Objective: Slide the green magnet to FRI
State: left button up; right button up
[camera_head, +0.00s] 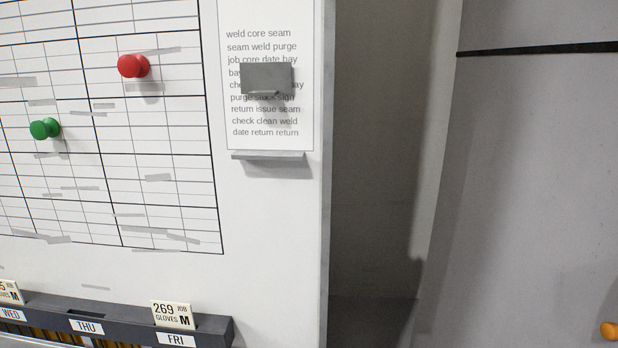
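The green magnet (45,129) is a round knob stuck on the white gridded board (270,210) at the left of the head view. The FRI label (177,340) is on the dark rail below the board, at the rail's right end. Neither of my grippers shows in this view.
A red magnet (134,66) sits higher and to the right on the grid. A printed sheet (270,45) under a grey clip (266,78) hangs right of the grid, above a small ledge (268,156). A card (172,314) stands in the dark rail (215,330). An orange object (609,331) shows at the right edge.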

aim_at(41, 130)
jog(key=u, duration=1.55)
